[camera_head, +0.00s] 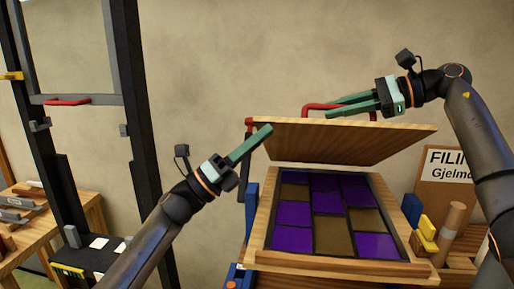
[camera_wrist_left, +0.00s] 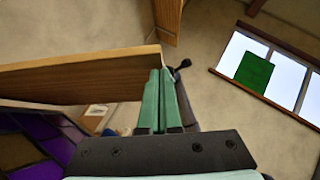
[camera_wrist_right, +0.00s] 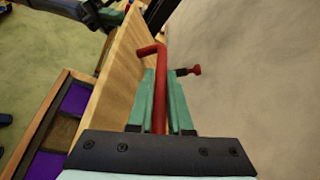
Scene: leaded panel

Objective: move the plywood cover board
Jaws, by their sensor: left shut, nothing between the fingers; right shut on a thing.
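The plywood cover board (camera_head: 345,140) is tilted up above the leaded panel (camera_head: 325,215), whose purple and brown panes show in a wooden frame. The board also shows in the left wrist view (camera_wrist_left: 75,80) and the right wrist view (camera_wrist_right: 118,70). My right gripper (camera_head: 340,107) is shut on the red handle (camera_wrist_right: 159,95) on the board's upper side. My left gripper (camera_head: 262,138) is shut and empty at the board's left edge; its closed fingers (camera_wrist_left: 163,85) look close to that edge, and I cannot tell whether they touch it.
A sign (camera_head: 447,178), a cardboard tube (camera_head: 452,220) and yellow and blue blocks (camera_head: 425,232) stand right of the panel. A dark rack (camera_head: 128,110) with a red handle (camera_head: 68,101) and a wooden bench (camera_head: 40,235) are at left.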

